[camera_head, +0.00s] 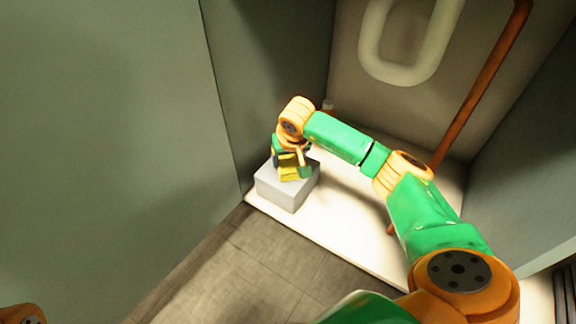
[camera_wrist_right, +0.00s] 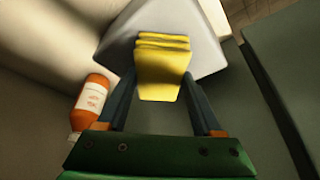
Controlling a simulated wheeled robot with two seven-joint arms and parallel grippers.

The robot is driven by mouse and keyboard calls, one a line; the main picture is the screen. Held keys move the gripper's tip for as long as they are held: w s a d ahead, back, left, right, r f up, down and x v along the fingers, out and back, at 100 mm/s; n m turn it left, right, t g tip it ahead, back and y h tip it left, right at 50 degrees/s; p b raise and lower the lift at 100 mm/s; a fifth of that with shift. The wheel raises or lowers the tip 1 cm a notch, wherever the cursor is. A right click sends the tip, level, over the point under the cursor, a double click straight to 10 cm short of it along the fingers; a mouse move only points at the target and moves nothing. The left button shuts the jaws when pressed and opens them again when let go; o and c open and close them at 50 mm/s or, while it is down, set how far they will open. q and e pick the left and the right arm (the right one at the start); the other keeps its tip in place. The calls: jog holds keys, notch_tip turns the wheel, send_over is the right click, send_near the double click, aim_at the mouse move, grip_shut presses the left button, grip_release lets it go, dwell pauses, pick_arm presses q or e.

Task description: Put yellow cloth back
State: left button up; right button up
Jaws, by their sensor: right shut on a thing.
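The yellow cloth (camera_head: 289,172) is a folded stack in my right gripper. The gripper (camera_head: 292,163) is shut on it, just over the top of a pale grey box (camera_head: 284,195). In the right wrist view the cloth (camera_wrist_right: 160,72) sits between the two fingers of the gripper (camera_wrist_right: 160,88), with the grey box (camera_wrist_right: 205,32) behind it. I cannot tell whether the cloth touches the box top. My left gripper is not in view; only a bit of orange arm shows at the lower left.
The box stands on the white floor of an open cabinet (camera_head: 350,240), close to its left wall. An orange bottle with a white label (camera_wrist_right: 92,98) stands beside the gripper. A white pipe (camera_head: 400,75) and a copper pipe (camera_head: 480,90) run at the back.

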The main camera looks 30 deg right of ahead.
jog(key=o, duration=1.3)
